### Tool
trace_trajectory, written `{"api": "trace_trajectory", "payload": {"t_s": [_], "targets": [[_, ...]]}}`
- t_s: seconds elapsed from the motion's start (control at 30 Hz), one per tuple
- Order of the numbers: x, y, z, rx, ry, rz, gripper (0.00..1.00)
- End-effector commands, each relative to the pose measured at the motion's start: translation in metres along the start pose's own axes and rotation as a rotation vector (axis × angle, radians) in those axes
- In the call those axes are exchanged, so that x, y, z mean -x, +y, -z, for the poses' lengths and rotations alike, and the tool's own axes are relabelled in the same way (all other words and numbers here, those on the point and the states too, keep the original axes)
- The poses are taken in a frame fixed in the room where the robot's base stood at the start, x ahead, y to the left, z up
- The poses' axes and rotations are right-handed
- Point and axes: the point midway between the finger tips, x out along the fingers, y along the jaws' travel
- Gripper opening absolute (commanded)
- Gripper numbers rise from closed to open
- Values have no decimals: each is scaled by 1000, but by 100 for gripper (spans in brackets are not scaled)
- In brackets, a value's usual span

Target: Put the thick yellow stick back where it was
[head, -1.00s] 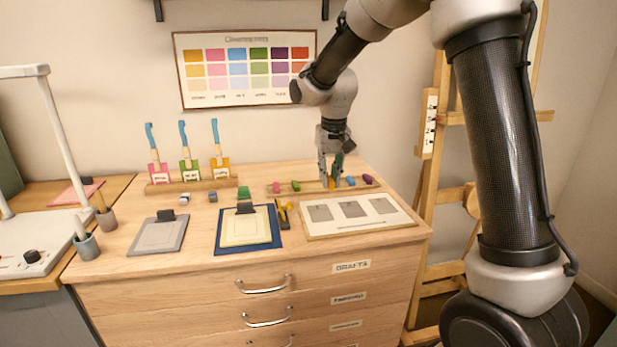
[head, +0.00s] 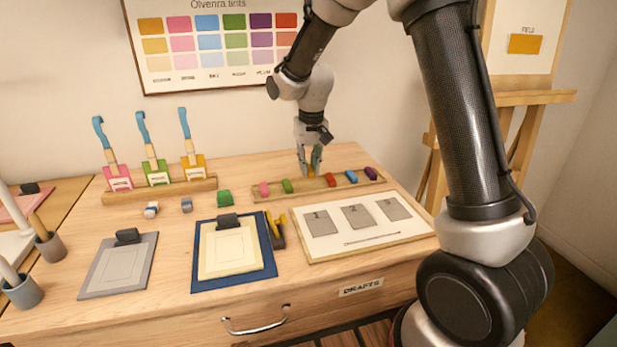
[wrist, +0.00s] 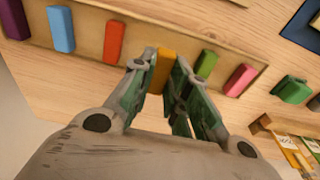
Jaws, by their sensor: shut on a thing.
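My gripper (head: 311,165) is shut on the thick yellow stick (wrist: 163,70). In the head view only a little of the yellow stick (head: 311,171) shows between the fingers. The stick is at the gap between the green stick (head: 287,186) and the red stick (head: 331,180) of the wooden stick tray (head: 309,190). In the wrist view the yellow stick lies between the green stick (wrist: 207,63) and the red stick (wrist: 114,40). I cannot tell whether it touches the tray; the fingers hide its lower end.
The tray also holds pink (head: 264,189), blue (head: 351,176) and purple (head: 371,173) sticks. A board with grey numbered squares (head: 310,250) lies in front. A rack with blue-handled tools (head: 160,192) stands to the left. An easel (head: 505,98) stands at the right.

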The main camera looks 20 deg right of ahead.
Motion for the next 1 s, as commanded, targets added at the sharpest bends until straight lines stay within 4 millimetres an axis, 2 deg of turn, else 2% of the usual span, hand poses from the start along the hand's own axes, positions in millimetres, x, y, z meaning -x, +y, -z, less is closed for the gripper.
{"api": "trace_trajectory", "payload": {"t_s": [0.13,0.3,0.5,0.53,0.63,1.0], "targets": [[-13,0,-2,0,-1,0,0],[-38,0,-5,0,-1,-1,0],[-41,0,-5,0,1,0,0],[-41,0,-5,0,0,0,19],[-41,0,-5,0,0,0,37],[-37,0,-4,0,2,1,39]]}}
